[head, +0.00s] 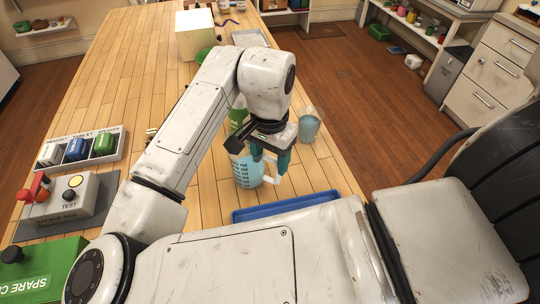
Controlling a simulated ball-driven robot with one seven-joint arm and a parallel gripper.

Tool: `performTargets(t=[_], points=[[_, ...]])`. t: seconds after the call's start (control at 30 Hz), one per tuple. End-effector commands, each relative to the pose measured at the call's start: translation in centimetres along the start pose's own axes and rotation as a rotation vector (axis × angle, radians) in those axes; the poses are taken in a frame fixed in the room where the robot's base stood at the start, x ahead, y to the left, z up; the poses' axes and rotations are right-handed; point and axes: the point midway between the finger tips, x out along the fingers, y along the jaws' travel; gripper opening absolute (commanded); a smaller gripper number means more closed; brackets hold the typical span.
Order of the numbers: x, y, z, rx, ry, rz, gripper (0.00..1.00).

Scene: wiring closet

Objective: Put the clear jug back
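The clear jug (246,173) stands on the wooden bench, holding pale blue liquid, with dark markings on its side and a handle on its right. My gripper (270,158) is above the jug's handle side, its teal fingers pointing down and set apart. The fingers are close to the jug's rim and handle; whether they touch it is unclear. A clear cup (309,123) with blue liquid stands to the right and behind the jug. My arm hides part of the bench behind the jug.
A blue tray (285,205) lies in front of the jug. A green item (237,118) stands just behind it. A cream box (195,36) stands farther back. The bench's left middle is clear.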

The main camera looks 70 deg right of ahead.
Motion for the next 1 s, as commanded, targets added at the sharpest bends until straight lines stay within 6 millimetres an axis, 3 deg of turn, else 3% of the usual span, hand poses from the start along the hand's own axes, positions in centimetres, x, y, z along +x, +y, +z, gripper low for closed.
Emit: performTargets(t=[0.2, 0.57, 1.0], points=[[-0.1, 0.0, 0.0, 0.0, 0.0, 0.0, 0.79], [-0.8, 0.0, 0.0, 0.0, 0.0, -0.001, 0.79], [-9.1, -0.1, -0.1, 0.001, 0.0, -0.004, 0.79]])
